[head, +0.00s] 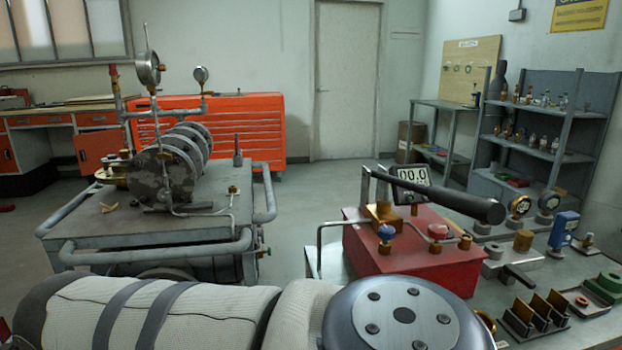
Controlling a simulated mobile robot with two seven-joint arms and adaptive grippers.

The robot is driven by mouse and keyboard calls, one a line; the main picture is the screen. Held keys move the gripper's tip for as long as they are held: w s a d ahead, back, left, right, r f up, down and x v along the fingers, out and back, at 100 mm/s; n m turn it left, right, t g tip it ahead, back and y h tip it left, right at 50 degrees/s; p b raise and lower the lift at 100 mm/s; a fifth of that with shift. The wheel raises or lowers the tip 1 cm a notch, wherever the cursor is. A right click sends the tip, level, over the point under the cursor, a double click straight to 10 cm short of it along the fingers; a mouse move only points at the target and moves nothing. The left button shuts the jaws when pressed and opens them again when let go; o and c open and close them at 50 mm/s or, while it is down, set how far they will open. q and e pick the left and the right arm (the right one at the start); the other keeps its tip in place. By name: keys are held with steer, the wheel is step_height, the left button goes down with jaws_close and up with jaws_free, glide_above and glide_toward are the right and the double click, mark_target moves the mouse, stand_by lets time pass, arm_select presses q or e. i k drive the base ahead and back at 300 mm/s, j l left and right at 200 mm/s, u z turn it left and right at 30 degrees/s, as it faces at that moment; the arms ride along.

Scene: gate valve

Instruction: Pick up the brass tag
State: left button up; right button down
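I cannot single out the brass tag with certainty. A small yellowish piece (108,206) lies on the grey metal cart (85,224) at left, too small to identify. Several upright brass-coloured plates (540,306) stand in a dark rack on the right-hand bench. Neither of my grippers is in view. One of my arms crosses the bottom foreground and hides part of the bench and floor behind it.
The cart carries a flanged valve body (165,172) with gauges. A red pump box (412,254) with a black lever handle (440,193) stands on the right-hand bench (585,337), among gauges and fittings. Open floor (310,200) lies between cart and bench.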

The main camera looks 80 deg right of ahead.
mark_target(559, 302)
steer(key=z, duration=0.45)
steer(key=k+z, duration=0.1)
steer(key=z, duration=0.8)
steer(key=l+z, duration=0.15)
steer(key=z, duration=0.25)
steer(key=k+z, duration=0.1)
steer(key=z, duration=0.35)
steer(key=l+z, duration=0.15)
steer(key=z, duration=0.75)
steer(key=l+u, duration=0.6)
steer(key=l, duration=0.3)
steer(key=l+u, duration=0.25)
steer(key=l, duration=0.35)
steer(key=k+l+u, duration=0.1)
steer(key=l+u, duration=0.15)
steer(key=l, duration=0.3)
steer(key=k+l+u, duration=0.1)
steer(key=l+u, duration=0.15)
steer(key=l, duration=0.3)
steer(key=k+l+u, duration=0.25)
steer(key=l, duration=0.3)
steer(key=k+l+u, duration=0.25)
steer(key=l, duration=0.25)
steer(key=k+l+u, duration=0.25)
steer(key=l, duration=0.2)
steer(key=k+l+u, duration=0.25)
steer(key=l, duration=0.15)
steer(key=i+l, duration=0.05)
